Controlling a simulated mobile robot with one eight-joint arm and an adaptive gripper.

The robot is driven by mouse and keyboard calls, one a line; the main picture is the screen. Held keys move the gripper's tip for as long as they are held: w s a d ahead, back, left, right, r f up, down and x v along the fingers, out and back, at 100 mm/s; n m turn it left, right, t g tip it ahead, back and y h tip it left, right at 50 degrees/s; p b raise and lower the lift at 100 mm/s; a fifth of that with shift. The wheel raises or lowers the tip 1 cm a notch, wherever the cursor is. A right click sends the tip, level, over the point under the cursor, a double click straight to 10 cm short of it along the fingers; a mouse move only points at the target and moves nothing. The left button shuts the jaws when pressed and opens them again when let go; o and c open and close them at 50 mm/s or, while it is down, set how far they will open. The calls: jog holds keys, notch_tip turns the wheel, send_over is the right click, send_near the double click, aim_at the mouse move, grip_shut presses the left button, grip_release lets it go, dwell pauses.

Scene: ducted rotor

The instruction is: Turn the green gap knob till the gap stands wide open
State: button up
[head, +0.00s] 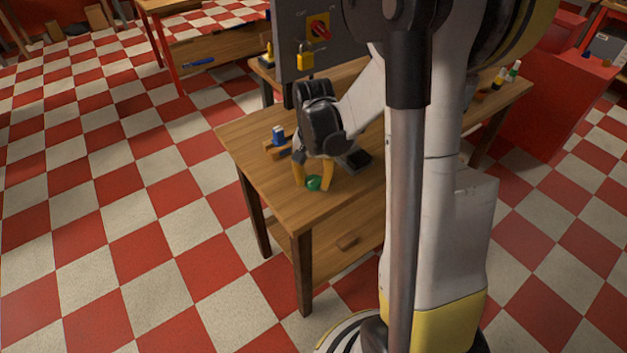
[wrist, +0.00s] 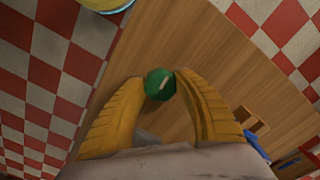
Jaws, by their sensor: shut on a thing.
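The green gap knob (head: 313,183) is at the front part of the wooden table. In the wrist view the knob (wrist: 160,84) shows a faceted green top with a short pale mark. My gripper (head: 314,186) points down, with its yellow fingers on either side of the knob. In the wrist view the fingertips of my gripper (wrist: 158,85) press against it from left and right. The gap that the knob sets cannot be made out; my gripper and arm cover that part.
The wooden table (head: 262,185) has bare top to the left of my gripper. A small blue thing (head: 279,134) stands by a wooden piece behind it. A grey panel with a red switch (head: 318,27) and a yellow padlock (head: 305,60) rises at the back.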

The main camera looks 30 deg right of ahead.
aim_at(314, 181)
jog(key=o, duration=1.2)
notch_tip(314, 181, up, 12)
jog(key=shift+r, duration=0.1)
jog(key=s+a+r+n+t, duration=0.1)
jog(key=s+a+n+t, duration=0.1)
jog(key=s+a+n, duration=0.1)
jog(key=s+a+r+n+t, duration=0.2)
jog(key=s+a+n, duration=0.1)
jog(key=a, duration=0.3)
jog(key=s+a+r+n+t, duration=0.1)
jog(key=s+a+n+t, duration=0.1)
jog(key=s+a+t, duration=0.1)
jog(key=shift+s+a+r+n, duration=0.15)
jog(key=shift+s+a+n, duration=0.25)
jog(key=shift+s+a, duration=0.35)
jog(key=shift+s+d, duration=0.1)
